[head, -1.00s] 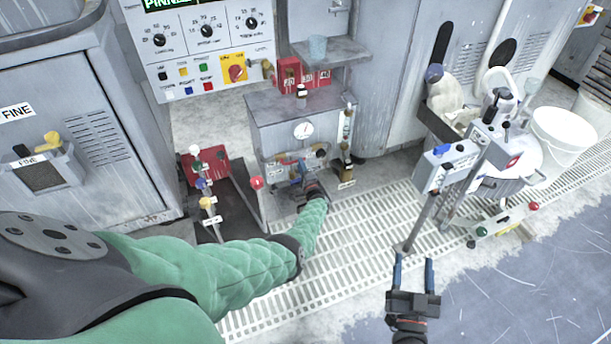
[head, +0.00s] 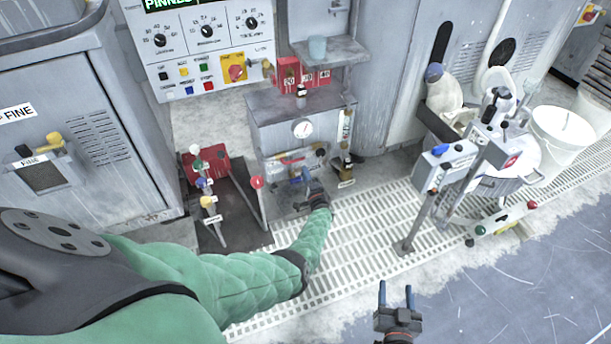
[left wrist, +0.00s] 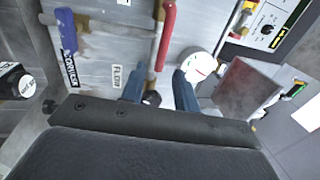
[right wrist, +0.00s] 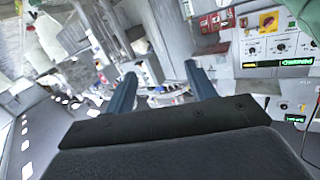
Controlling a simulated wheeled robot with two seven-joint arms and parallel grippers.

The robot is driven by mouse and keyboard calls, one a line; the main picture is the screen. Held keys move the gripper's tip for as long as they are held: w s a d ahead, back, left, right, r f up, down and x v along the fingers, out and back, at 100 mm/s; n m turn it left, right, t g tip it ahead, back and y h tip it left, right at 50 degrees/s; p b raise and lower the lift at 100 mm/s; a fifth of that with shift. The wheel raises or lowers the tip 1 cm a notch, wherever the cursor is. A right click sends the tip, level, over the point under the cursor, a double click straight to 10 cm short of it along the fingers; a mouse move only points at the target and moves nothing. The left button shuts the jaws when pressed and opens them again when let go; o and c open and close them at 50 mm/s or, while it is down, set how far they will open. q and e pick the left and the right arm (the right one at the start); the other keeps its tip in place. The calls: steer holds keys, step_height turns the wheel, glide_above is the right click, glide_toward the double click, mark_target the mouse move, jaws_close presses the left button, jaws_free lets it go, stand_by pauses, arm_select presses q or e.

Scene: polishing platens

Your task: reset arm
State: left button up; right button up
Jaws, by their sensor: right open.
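My left gripper (head: 307,178) is at the front of the grey cabinet with the round gauge (head: 302,129). In the left wrist view its two fingers (left wrist: 160,80) are apart, with a small black knob (left wrist: 151,98) showing between them. I cannot tell whether they touch it. My right gripper (head: 396,288) is open and empty at the bottom of the head view, over the floor's edge by the grating. In the right wrist view its fingers (right wrist: 160,72) stand wide apart, with only distant equipment showing between them.
A control stand (head: 447,160) rises from the grating right of centre, near a white bucket (head: 562,135). Coloured levers (head: 207,190) stand on a red-and-black base left of the gauge cabinet. The blue-grey floor (head: 500,300) at lower right is clear.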

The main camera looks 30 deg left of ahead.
steer(key=shift+r, duration=0.1)
stand_by(0.3)
